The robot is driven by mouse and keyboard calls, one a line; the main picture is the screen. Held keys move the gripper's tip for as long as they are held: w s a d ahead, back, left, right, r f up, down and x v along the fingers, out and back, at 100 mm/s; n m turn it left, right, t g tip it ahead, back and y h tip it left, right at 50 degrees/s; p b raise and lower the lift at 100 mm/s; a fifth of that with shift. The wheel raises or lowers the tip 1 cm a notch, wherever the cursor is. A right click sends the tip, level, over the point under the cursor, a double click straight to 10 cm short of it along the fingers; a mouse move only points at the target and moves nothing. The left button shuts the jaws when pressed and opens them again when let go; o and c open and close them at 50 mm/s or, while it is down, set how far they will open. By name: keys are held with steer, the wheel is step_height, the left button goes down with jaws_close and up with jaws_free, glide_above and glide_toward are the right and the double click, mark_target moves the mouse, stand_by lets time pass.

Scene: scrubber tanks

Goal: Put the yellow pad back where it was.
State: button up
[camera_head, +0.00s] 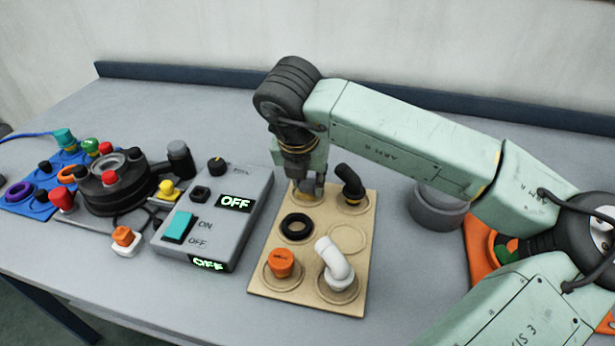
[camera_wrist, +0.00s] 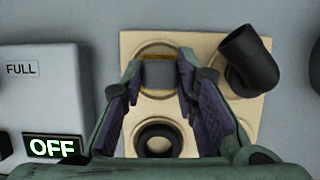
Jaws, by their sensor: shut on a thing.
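My gripper (camera_head: 306,190) is over the far-left recess of the tan tray (camera_head: 312,256), pointing down. In the wrist view my gripper (camera_wrist: 160,78) is shut on a small block with a grey top and yellow edges, which I take as the yellow pad (camera_wrist: 160,75). A bit of yellow also shows under the fingers in the head view. The pad lies over the round recess; I cannot tell whether it touches the tray. The fingers hide part of it.
The tray also holds a black elbow (camera_head: 351,183), black ring (camera_head: 297,228), orange cap (camera_head: 281,263) and white elbow (camera_head: 333,262). Its middle-right recess (camera_head: 349,238) is empty. A grey switch box (camera_head: 225,227) reading OFF stands close left; a grey round container (camera_head: 438,208) stands right.

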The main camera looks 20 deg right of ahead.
steer(key=o, duration=1)
steer(key=shift+f, duration=0.1)
steer(key=shift+o, duration=0.2)
steer(key=shift+r, duration=0.2)
steer(key=b+v, duration=0.1)
steer(key=v, duration=1.1)
steer(key=shift+b, duration=0.35)
